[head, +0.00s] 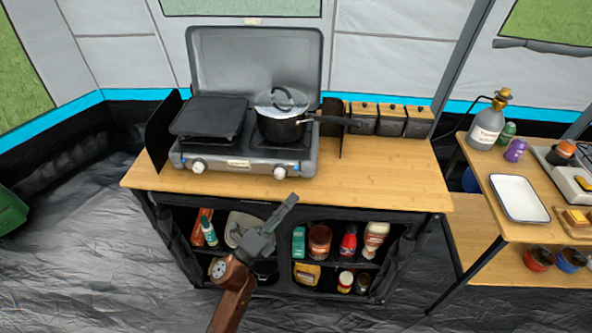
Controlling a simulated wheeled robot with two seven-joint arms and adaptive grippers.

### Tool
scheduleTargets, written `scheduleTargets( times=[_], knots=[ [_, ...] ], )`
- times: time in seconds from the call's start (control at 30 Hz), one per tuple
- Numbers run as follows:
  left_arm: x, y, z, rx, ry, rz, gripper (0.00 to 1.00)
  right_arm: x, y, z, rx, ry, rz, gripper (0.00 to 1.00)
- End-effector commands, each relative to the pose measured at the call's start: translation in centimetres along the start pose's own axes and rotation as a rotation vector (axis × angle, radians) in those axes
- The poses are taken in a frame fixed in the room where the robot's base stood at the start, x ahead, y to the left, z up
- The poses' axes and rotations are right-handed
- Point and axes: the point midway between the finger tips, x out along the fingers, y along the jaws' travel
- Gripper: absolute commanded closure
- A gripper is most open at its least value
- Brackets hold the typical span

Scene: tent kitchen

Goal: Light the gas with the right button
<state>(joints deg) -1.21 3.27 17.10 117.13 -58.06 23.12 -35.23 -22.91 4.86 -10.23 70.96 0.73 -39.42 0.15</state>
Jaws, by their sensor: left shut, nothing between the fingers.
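The gas stove (243,162) stands on the wooden table with its lid raised behind it. Its right button (279,172) is a white knob at the right of the front panel; a second white knob, the left button (198,167), is at the left. A black griddle (208,117) lies on the left burner. A dark pot (282,127) with a glass lid is on the right burner, its handle pointing right. My left gripper (291,199) is shut and empty, in front of the table edge and below the right button, apart from it. My right gripper is not in view.
The wooden tabletop (393,172) is clear right of the stove. Black canisters (391,121) stand behind the pot handle. Shelves below the table hold bottles and jars. A side table at right holds a white tray (520,198) and a gas bottle (486,127).

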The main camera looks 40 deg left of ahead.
Motion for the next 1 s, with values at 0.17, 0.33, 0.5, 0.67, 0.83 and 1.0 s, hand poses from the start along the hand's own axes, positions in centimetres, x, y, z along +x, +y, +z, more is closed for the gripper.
scheduleTargets(
  times=[0.17, 0.33, 0.5, 0.67, 0.83, 1.0],
  knots=[
    [1.6, 1.2, 1.3, 0.004, -0.001, 0.0, 1.0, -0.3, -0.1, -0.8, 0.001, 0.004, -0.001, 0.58],
    [3.2, 2.5, 2.5, 0.003, 0.0, 0.0, 1.0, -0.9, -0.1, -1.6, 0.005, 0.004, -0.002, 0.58],
    [4.5, 3.4, 3.5, 0.002, -0.001, 0.001, 1.0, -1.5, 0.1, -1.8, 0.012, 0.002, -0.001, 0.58],
    [5.2, 3.9, 4.0, 0.0, -0.002, 0.001, 1.0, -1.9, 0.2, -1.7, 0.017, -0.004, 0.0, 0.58],
    [5.4, 4.0, 4.2, 0.001, -0.002, 0.001, 1.0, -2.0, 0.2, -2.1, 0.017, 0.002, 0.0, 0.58],
    [5.4, 4.0, 4.2, 0.001, -0.002, 0.001, 1.0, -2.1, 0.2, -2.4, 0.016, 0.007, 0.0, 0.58]
  ],
)
